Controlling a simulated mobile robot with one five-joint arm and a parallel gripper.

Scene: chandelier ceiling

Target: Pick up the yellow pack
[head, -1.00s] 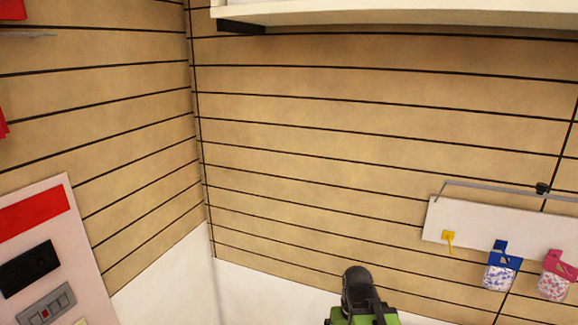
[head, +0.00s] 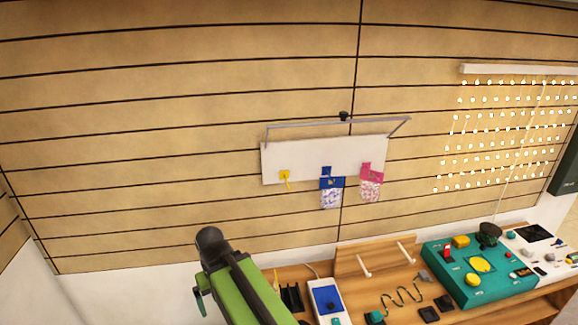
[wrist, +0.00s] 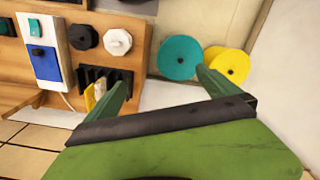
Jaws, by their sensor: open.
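My gripper (wrist: 163,76) is open and empty in the wrist view, its two green fingers spread apart. A small yellow and white piece (wrist: 91,98) shows beside the left finger, partly hidden by it, next to a black slotted rack. It may be the yellow pack, but I cannot tell. In the head view, a small yellow tag (head: 285,176) hangs on the white wall panel (head: 300,155), left of a blue-topped pack (head: 331,190) and a pink-topped pack (head: 371,183). No full yellow pack shows clearly there.
The wooden bench (head: 390,285) runs along the wall at lower right. It carries a black rack (head: 291,298), a white and blue box (head: 327,299) and a teal console (head: 480,272). Teal (wrist: 180,57) and yellow (wrist: 233,66) discs lie beyond my fingers.

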